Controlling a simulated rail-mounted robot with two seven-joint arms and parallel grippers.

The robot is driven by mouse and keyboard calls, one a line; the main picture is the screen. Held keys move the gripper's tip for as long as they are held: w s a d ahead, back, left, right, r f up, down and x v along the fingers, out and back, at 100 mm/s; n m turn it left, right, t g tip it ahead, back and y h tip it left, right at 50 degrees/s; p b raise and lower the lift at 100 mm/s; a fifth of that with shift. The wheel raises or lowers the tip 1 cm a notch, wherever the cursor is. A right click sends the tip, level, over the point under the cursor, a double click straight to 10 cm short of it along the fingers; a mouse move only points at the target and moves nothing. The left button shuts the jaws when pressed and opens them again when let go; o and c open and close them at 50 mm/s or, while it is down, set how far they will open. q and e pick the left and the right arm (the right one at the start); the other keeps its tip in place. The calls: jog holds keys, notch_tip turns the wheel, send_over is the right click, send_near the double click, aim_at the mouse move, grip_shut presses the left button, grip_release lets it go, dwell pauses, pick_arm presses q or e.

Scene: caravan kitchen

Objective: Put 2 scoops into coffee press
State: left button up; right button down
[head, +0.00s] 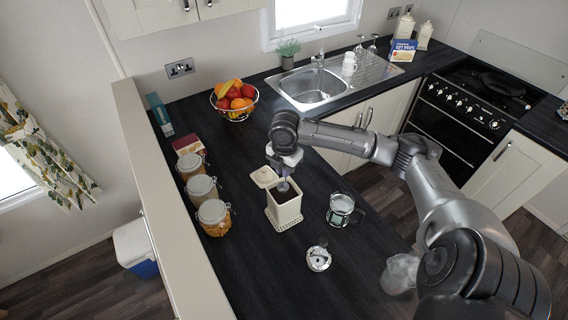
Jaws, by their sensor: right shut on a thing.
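The coffee press (341,212) is a glass jug with a dark handle on the counter, its top open. Its round metal lid with plunger (319,258) lies apart in front of it. A cream square canister (285,216) stands left of the press, its lid (264,177) tipped open at the back and dark contents inside. My right gripper (285,172) points down just above the canister opening. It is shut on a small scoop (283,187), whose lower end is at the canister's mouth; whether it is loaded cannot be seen. My left gripper is not in view.
Several clip-top jars (214,218) stand along the counter's left edge. A fruit bowl (234,103) stands behind, near the sink (312,88). My right arm spans the space above the right of the counter. The counter's near end is mostly clear.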

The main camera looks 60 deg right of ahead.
aim_at(284, 187)
jog(key=shift+f+b, duration=0.4)
jog(key=shift+f, duration=2.7)
jog(key=shift+f, duration=0.1)
jog(key=shift+r+p, duration=0.55)
jog(key=shift+r, duration=4.25)
